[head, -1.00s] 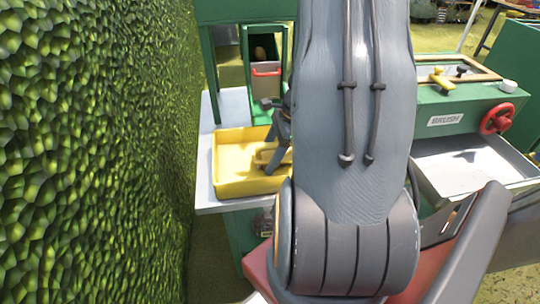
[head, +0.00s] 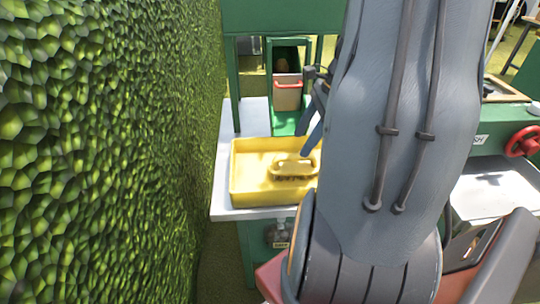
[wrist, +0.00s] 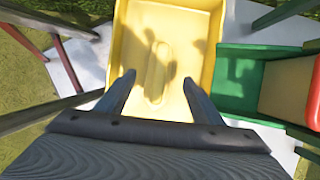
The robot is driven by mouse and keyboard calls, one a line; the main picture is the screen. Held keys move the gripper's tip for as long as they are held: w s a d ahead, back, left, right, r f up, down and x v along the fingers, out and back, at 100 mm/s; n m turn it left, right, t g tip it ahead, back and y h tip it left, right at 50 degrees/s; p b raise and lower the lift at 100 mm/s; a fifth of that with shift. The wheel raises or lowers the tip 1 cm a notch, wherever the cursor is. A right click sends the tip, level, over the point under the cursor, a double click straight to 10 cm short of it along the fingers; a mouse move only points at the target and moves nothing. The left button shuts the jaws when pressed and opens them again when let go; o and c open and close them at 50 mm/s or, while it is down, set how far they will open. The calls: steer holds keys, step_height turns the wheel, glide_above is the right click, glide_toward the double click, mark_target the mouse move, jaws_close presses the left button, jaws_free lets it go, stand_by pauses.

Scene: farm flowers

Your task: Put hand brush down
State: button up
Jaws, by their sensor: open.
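The yellow hand brush (head: 292,167) lies in the yellow tray (head: 238,185), towards its right side, with its bristles facing down. In the wrist view the brush (wrist: 156,72) rests on the tray floor, long side up and down the picture. My gripper (wrist: 159,80) is open and empty. Its two fingers point to either side of the brush's near end, apart from it. In the head view my gripper (head: 308,140) is above the tray's right side, partly hidden by my arm.
The tray stands on a white tabletop (head: 226,150). Behind it a green chute (head: 288,122) holds a bin with a red handle (head: 288,85). A leafy hedge (head: 110,150) closes off the left. A green cabinet with a red wheel (head: 522,142) stands at right.

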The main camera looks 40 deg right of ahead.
steer(key=s+a+r+n+g+h, duration=0.1)
steer(key=a+n+h, duration=0.3)
steer(key=a+n, duration=2)
steer(key=shift+s+a+g, duration=0.45)
steer(key=shift+a+g, duration=0.05)
steer(key=shift+a, duration=0.2)
steer(key=shift+w, duration=0.1)
